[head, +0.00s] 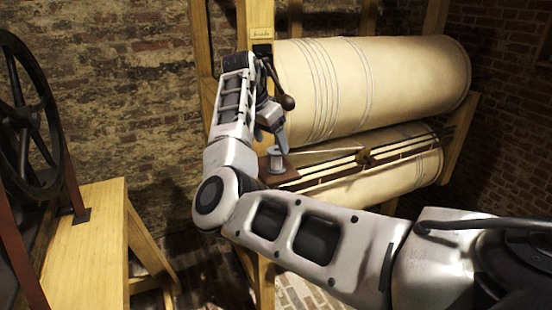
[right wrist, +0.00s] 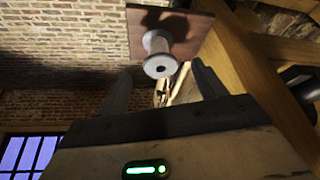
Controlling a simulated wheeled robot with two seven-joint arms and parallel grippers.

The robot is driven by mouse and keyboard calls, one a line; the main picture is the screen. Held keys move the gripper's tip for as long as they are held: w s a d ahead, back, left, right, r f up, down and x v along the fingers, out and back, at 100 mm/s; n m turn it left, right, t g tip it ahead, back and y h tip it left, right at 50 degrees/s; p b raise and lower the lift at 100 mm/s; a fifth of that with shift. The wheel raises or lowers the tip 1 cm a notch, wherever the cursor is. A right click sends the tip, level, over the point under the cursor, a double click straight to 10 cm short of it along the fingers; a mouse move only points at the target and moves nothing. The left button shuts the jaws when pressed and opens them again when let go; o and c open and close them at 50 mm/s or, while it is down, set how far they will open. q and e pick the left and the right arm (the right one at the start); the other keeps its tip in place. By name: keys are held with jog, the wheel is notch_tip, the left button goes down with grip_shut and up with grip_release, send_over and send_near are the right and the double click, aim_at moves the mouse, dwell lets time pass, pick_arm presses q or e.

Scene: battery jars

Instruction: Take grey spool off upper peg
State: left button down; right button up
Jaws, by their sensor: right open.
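The grey spool (head: 275,157) stands upright on a brown wooden board beside the big rollers. In the right wrist view the spool (right wrist: 158,50) shows end-on with a dark hole in its middle, against the brown board (right wrist: 197,34). A peg inside it cannot be made out. My right gripper (head: 279,140) is above the spool, pointing down at it. In the right wrist view its two fingers (right wrist: 163,85) are apart, with the spool showing beyond and between them, and nothing is held. My left gripper is not in view.
A large cream roller (head: 385,80) wound with cord, in a wooden frame, is right of the gripper. A second roller (head: 400,175) lies below it. A dark round knob (head: 287,102) is close beside my wrist. A wooden bench (head: 85,245) and black wheel (head: 25,130) stand at left.

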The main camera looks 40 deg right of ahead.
aim_at(271, 153)
jog(key=shift+a+p+x, duration=0.15)
jog(key=shift+p+x, duration=0.05)
jog(key=shift+x, duration=0.85)
jog(key=shift+a+p+x, duration=0.2)
jog(key=shift+p+x, duration=0.05)
jog(key=shift+x, duration=0.8)
jog(key=shift+a+p+x, duration=0.15)
jog(key=shift+p+x, duration=0.05)
jog(key=shift+x, duration=0.9)
jog(key=shift+f, duration=0.15)
jog(key=c, duration=1.1)
